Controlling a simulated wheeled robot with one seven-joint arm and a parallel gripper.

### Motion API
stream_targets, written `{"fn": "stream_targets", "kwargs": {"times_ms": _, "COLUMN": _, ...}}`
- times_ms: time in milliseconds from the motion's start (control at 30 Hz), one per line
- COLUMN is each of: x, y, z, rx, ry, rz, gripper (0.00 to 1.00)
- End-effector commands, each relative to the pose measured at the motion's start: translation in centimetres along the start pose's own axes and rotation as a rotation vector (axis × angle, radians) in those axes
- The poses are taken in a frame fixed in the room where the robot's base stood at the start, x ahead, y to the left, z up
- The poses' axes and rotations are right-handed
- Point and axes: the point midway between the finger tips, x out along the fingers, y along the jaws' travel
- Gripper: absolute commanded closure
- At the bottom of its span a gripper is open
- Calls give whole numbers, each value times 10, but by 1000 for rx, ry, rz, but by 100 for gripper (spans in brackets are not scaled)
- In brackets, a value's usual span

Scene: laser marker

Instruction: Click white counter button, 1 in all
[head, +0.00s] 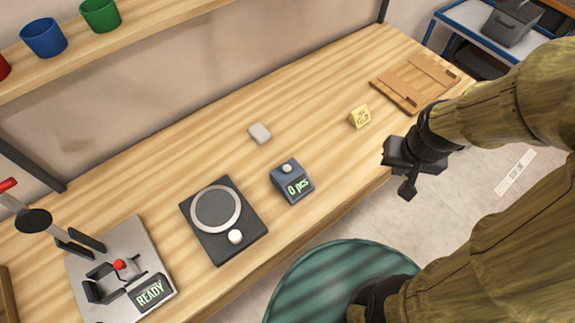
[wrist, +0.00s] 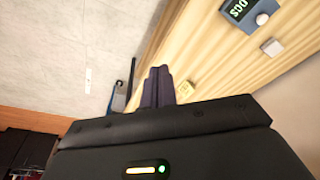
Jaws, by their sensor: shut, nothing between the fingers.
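The counter (head: 292,183) is a small dark blue-grey box on the wooden bench, and its display reads "0 pcs". Its white button (head: 287,168) is a small round knob on top, behind the display. In the wrist view the counter (wrist: 238,12) is cut off at the top edge, with its white button (wrist: 262,19) beside the display. My gripper (head: 396,172) is off the front edge of the bench, to the right of the counter and well apart from it. In the wrist view its fingers (wrist: 158,86) are together and empty.
A dark scale (head: 226,246) with a round plate and white knob stands left of the counter. A marking fixture (head: 82,290) showing "READY" is further left. A pale block (head: 260,133), a yellow sign (head: 359,117) and a wooden board (head: 400,95) lie behind and right. Bench between is clear.

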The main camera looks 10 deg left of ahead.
Motion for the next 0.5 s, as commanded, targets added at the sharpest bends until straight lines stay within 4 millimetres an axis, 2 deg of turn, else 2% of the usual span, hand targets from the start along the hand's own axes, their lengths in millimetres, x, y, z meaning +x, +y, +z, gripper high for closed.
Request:
{"fn": "stream_targets", "kwargs": {"times_ms": 167, "x": -1, "y": -10, "z": -10, "rx": -62, "ry": -28, "rz": 5, "gripper": 100}}
{"fn": "stream_targets", "kwargs": {"times_ms": 333, "x": 6, "y": -36, "z": -29, "rx": -222, "ry": -93, "rz": 35, "gripper": 100}}
{"fn": "stream_targets", "kwargs": {"times_ms": 500, "x": 21, "y": -69, "z": -46, "rx": -433, "ry": -158, "rz": 100, "gripper": 100}}
